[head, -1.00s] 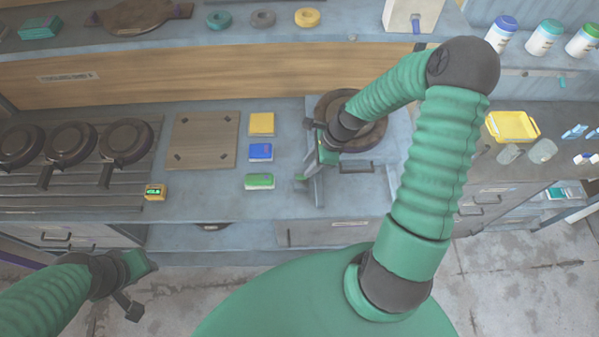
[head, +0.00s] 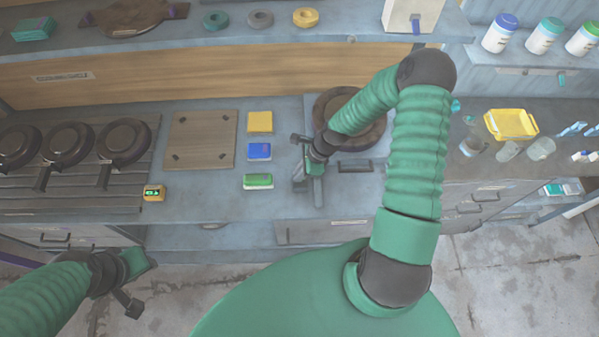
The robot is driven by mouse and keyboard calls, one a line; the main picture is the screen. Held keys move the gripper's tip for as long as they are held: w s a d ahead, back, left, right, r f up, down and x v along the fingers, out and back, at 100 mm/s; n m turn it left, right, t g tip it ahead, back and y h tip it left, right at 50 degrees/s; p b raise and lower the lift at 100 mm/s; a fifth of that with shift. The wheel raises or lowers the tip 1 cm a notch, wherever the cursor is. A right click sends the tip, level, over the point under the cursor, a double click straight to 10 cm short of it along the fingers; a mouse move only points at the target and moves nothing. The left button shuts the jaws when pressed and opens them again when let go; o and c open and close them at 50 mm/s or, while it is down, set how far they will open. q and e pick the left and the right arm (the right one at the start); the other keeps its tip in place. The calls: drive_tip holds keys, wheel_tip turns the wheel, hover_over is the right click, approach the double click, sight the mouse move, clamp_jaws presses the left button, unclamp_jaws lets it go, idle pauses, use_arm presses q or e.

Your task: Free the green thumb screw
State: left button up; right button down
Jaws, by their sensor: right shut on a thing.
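The plate press (head: 372,185) stands on the counter right of centre, with a round dark plate (head: 368,138) on top, partly behind my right arm. My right gripper (head: 299,180) points down at the press's front left edge, beside an upright grey bracket (head: 318,190). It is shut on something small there. The green thumb screw is not clearly visible now; my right gripper covers the spot where a small green part showed earlier. My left gripper (head: 135,290) hangs low at the left, in front of the counter and away from the press; its finger opening is unclear.
Yellow (head: 260,122), blue (head: 259,151) and green (head: 258,181) blocks lie left of the press. A yellow tray (head: 511,124) and clear cups stand at right.

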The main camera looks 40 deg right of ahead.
drive_tip(key=shift+s+d+f, duration=0.1)
drive_tip(key=shift+s+d, duration=0.1)
drive_tip(key=shift+d, duration=0.3)
use_arm(q)
drive_tip(key=shift+d, duration=0.2)
use_arm(e)
drive_tip(key=shift+a, duration=0.2)
